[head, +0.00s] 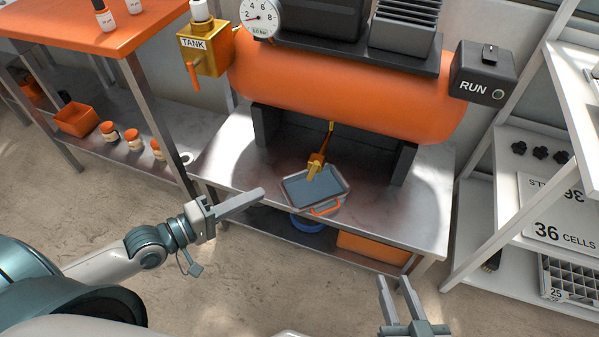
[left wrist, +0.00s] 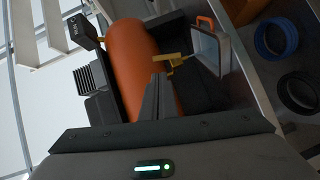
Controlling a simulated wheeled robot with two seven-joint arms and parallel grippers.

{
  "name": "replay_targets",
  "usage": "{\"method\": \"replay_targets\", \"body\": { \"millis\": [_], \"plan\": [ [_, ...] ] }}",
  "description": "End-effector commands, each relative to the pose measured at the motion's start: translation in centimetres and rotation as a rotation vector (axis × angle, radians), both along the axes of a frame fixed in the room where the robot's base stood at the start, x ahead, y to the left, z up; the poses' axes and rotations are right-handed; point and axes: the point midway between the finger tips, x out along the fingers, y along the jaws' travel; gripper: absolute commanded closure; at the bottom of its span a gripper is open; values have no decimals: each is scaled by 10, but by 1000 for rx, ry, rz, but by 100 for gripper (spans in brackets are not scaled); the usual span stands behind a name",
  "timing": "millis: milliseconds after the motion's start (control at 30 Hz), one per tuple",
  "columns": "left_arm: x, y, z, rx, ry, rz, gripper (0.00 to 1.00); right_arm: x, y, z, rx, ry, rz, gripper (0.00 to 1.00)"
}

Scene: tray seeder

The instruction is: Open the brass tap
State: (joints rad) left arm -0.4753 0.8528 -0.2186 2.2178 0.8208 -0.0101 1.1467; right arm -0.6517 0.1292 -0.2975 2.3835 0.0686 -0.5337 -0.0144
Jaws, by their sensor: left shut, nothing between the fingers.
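A brass tap (head: 315,170) with an orange-brown stem hangs below the orange tank, over a shallow grey tray (head: 290,194) with an orange handle. In the left wrist view the brass tap (left wrist: 168,58) shows just beyond my fingertips, beside the tray (left wrist: 197,38). My left gripper (head: 260,191) is shut and empty, left of the tray and apart from the tap. Its shut fingers (left wrist: 158,80) also show in the left wrist view. My right gripper (head: 393,279) is open and empty at the lower right, in front of the bench.
The orange tank (head: 340,95) stands on dark supports on a metal bench (head: 400,225). A brass TANK block (head: 200,55) with an orange lever is at upper left, beside a gauge (head: 261,17). A RUN box (head: 481,75) is at right. Shelves flank the bench.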

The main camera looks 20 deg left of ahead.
Motion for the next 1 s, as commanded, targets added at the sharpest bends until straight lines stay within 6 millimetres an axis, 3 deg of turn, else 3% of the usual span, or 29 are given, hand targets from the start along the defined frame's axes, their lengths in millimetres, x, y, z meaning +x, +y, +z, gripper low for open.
{"method": "replay_targets", "body": {
  "millis": [433, 1000],
  "plan": [
    [18, -12, -3, -1, -2, 2, 100, 2, 2, 5, 9, -33, 0, 69],
    [86, -60, -14, -2, -4, 1, 100, 10, 11, 34, 58, -199, -3, 69]
  ]
}}
